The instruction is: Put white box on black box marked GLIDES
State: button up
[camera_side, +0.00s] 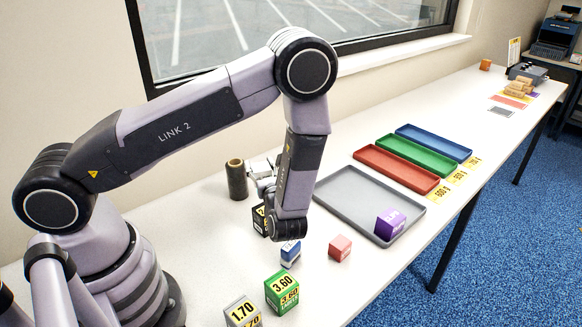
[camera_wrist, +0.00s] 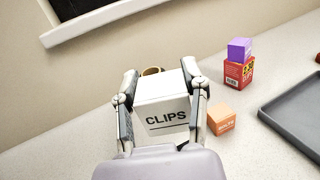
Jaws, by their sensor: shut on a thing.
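The white box (camera_wrist: 165,112), marked CLIPS, is between the two fingers of my gripper (camera_wrist: 162,82) in the wrist view. My gripper is shut on it. In the side view my gripper (camera_side: 262,172) is partly hidden behind my arm, and the white box is hard to make out there. A black box (camera_side: 259,221) with a yellow label stands on the table below my gripper, partly covered by my wrist. The word GLIDES cannot be read on it, and it does not show in the wrist view.
A dark brown tube (camera_side: 237,180) stands left of my gripper. A blue-and-white box (camera_side: 290,252), a red box (camera_side: 340,247), a green box (camera_side: 282,292) and a grey box (camera_side: 243,312) stand in front. A grey tray (camera_side: 345,204) holds a purple box (camera_side: 390,224).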

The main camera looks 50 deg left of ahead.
jog(key=f, duration=0.7)
jog(key=shift+d+f, duration=0.3)
jog(key=shift+f, duration=0.1)
jog(key=shift+f, duration=0.1)
jog(key=o, duration=1.2)
jog(key=shift+c, duration=0.2)
